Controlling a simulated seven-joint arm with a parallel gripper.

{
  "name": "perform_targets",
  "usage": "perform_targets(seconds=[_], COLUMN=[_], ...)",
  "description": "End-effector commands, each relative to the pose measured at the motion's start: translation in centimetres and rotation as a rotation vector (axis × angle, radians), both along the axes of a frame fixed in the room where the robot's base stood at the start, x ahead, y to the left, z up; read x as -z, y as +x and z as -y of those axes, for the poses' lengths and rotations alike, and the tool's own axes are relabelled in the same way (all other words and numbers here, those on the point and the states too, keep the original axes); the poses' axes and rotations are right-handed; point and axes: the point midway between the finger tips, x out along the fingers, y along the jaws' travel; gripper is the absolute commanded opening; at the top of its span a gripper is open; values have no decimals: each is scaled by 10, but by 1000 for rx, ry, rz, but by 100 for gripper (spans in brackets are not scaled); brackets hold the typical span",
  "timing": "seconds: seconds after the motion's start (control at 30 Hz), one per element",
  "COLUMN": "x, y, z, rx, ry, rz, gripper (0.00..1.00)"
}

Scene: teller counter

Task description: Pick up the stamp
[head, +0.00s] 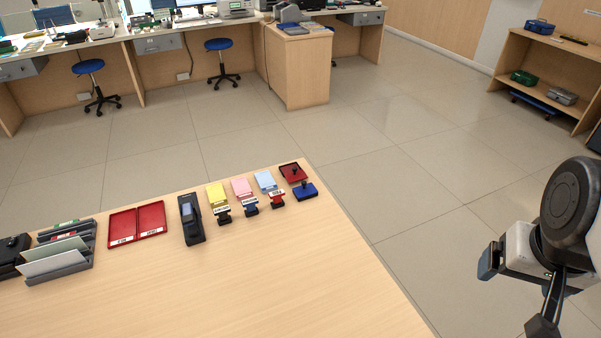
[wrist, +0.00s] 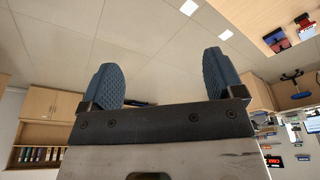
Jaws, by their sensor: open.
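Three small stamps stand in a row near the far edge of the counter in the head view: a black one (head: 224,216), a blue one (head: 250,207) and a red one (head: 277,200). Each has a white label with lettering too small to read. Which one is the task's stamp cannot be told. My gripper (head: 514,296) is at the far right, off the counter's right edge and well apart from the stamps. In the wrist view my gripper (wrist: 160,65) shows two blue-grey fingers spread wide with nothing between them.
Yellow (head: 216,196), pink (head: 241,187) and light-blue (head: 265,181) pads lie behind the stamps. Red (head: 292,171) and blue (head: 306,191) pads lie to their right. A dark handheld device (head: 191,220), red tray (head: 137,226) and card rack (head: 58,262) stand left. The front counter (head: 260,285) is bare.

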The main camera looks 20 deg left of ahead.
Motion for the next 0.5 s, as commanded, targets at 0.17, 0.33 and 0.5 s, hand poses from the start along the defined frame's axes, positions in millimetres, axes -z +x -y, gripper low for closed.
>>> perform_targets(seconds=[0.17, 0.33, 0.5], x=[0, 0, 1], y=[6, 27, 64], z=[-3, -12, -33], rx=[-9, -44, -106], ry=[1, 3, 8], rz=[1, 4, 15], gripper=[87, 87, 87])
